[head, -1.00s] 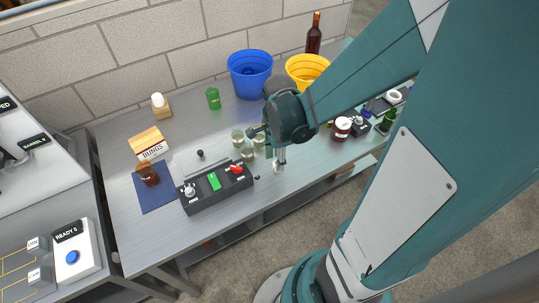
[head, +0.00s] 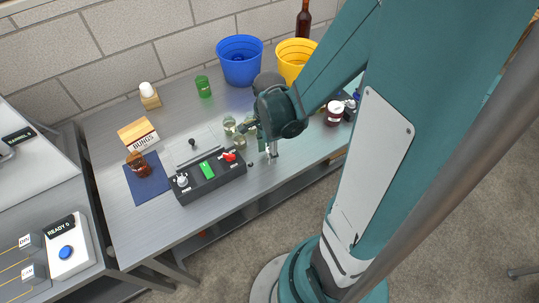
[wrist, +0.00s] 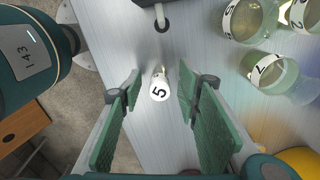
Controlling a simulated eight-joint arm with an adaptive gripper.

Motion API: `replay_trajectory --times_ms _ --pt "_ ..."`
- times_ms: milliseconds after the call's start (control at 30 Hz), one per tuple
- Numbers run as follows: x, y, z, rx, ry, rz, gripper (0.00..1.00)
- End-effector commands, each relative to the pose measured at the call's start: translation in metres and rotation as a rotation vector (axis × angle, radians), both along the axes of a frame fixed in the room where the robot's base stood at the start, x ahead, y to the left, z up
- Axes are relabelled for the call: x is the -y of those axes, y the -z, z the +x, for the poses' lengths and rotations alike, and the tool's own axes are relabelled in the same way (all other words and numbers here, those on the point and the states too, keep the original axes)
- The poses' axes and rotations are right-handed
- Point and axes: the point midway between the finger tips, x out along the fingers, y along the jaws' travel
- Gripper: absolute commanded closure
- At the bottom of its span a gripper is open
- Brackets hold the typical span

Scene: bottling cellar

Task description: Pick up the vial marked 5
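The pads are wide apart, with a visible gap on each side of the vial. In the head view my gripper (head: 271,150) points down at the bench, right of the black control box; I cannot clearly make out the vial there.
The control box (head: 207,177) with a red switch and green button lies left of my gripper. Several glass jars with numbered labels (wrist: 250,20) stand close by on the right in the wrist view. A blue bucket (head: 240,62) and yellow bucket (head: 292,60) stand behind.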

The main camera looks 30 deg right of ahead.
Motion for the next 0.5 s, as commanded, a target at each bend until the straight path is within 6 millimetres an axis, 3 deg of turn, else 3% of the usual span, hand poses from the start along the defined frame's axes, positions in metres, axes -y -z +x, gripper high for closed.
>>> replay_trajectory --times_ms 500 --pt "0.0000 0.0088 0.0000 0.000 0.000 0.000 0.67"
